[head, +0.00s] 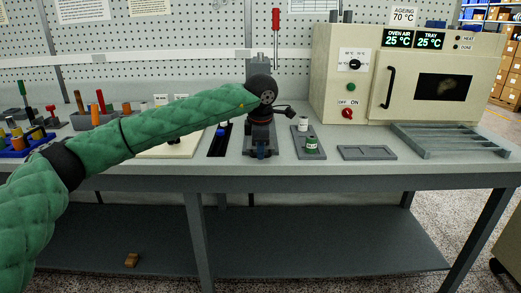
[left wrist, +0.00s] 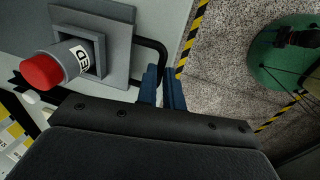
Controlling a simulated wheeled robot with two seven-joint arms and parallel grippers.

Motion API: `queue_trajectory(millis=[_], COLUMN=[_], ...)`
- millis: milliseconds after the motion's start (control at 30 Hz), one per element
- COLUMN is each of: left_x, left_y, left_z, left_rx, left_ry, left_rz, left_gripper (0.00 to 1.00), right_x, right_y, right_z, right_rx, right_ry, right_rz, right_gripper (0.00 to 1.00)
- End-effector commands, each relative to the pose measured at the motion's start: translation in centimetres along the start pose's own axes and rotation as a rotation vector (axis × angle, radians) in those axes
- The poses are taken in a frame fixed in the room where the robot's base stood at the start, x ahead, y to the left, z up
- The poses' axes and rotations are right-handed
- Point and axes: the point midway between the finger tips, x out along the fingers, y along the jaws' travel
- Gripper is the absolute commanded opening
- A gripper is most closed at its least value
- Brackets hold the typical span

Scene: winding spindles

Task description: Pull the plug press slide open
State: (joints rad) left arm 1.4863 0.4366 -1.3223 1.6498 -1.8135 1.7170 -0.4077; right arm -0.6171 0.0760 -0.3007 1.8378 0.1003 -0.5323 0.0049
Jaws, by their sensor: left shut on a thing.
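The plug press (head: 263,66) stands at the back of the bench, its lower part hidden by my left arm and gripper. In the left wrist view the slide is a grey plate (left wrist: 115,14) with a square socket. A red-capped plug (left wrist: 42,71) with a white label sits in the socket. A black loop handle (left wrist: 152,43) sticks out from the slide. My left gripper (left wrist: 161,88), with blue fingers, is shut on this handle. In the head view my left gripper (head: 261,152) points down near the bench's front edge. My right gripper is not in view.
An oven (head: 330,85) stands on the bench at the right, with a grey rack (head: 440,138) before it. A plate with small spools (head: 311,146) is just right of my gripper. A black tray (head: 216,146) is just left. Open floor lies in front.

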Motion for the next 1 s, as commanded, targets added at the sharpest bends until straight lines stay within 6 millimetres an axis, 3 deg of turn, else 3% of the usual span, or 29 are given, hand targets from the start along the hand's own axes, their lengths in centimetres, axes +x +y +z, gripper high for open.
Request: queue_trajectory(millis=[367, 400, 433, 767, 1000], left_x=[-0.6, -0.6, -0.6, -0.7, -2.7], left_y=[-0.5, -0.5, -0.5, -0.5, -0.4], left_z=[0.0, 0.0, 0.0, 0.0, 0.0], left_rx=[-0.001, -0.001, -0.001, -0.001, -0.001], left_ry=[-0.003, -0.003, -0.003, -0.003, -0.002], left_rz=[0.004, 0.004, 0.004, 0.004, 0.006], left_gripper=[0.00, 0.17, 0.18, 0.18, 0.18], right_x=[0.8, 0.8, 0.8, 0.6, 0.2], right_y=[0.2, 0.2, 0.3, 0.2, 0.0], right_z=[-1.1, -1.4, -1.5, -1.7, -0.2], right_rx=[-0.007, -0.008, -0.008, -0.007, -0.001], right_ry=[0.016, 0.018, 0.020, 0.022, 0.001], right_rz=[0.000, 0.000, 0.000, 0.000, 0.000], right_gripper=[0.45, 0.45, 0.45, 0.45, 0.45])
